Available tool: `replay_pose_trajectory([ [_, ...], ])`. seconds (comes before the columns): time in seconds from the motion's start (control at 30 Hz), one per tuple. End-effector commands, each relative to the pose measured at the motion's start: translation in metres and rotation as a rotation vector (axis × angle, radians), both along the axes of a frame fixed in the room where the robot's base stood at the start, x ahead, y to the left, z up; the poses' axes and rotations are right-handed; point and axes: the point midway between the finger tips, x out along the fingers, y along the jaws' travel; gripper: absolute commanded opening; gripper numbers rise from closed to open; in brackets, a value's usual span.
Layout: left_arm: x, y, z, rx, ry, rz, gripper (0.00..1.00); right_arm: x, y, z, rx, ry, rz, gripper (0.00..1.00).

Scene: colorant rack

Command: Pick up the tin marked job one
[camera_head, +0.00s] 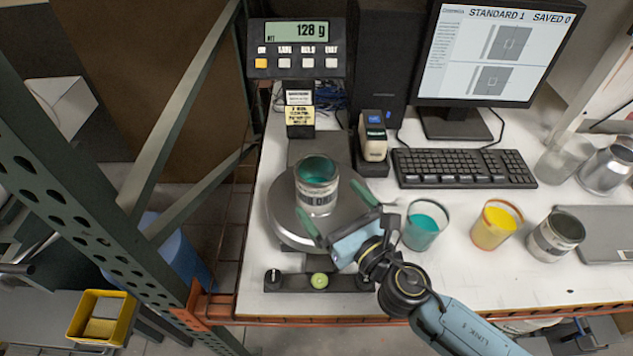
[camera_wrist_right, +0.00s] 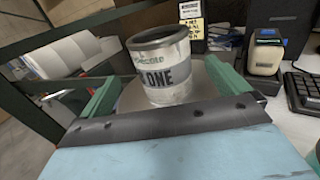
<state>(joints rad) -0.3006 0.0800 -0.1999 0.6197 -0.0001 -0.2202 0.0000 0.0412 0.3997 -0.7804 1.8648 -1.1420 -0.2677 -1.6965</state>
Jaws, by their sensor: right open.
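The tin marked job one (camera_head: 317,197) stands upright on the round plate of a scale (camera_head: 285,232), with teal colour inside. In the right wrist view the tin (camera_wrist_right: 163,75) shows the word "ONE" on its grey band and stands between the fingers, beyond the palm. My right gripper (camera_head: 334,211) is open, with green fingers on either side of the tin's near side. I cannot tell whether a finger touches it. My left gripper is not in view.
A teal cup (camera_head: 424,226), a yellow cup (camera_head: 494,226) and another tin (camera_head: 556,236) stand to the right. A keyboard (camera_head: 464,168) and monitor (camera_head: 490,50) are behind. The scale display (camera_head: 297,48) reads 128 g. A green rack post (camera_head: 70,180) stands at left.

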Motion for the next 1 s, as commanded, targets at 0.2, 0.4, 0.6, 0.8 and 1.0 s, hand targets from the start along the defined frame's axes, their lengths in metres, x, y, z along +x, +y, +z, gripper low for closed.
replay_pose_trajectory([
  [0.2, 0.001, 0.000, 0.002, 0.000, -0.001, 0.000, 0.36, 0.014, 0.008, 0.000, 0.001, 0.001, -0.002, 1.00],
  [0.4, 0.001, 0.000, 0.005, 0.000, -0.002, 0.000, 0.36, 0.040, 0.021, -0.001, 0.002, 0.000, -0.002, 1.00],
  [0.6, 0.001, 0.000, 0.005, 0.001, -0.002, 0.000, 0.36, 0.055, 0.031, -0.001, 0.003, 0.002, -0.001, 1.00],
  [0.8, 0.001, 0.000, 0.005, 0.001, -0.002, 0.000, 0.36, 0.056, 0.031, -0.002, 0.002, 0.002, -0.001, 1.00],
  [1.0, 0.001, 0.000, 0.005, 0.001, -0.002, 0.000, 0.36, 0.056, 0.031, -0.002, 0.002, 0.002, -0.002, 0.78],
])
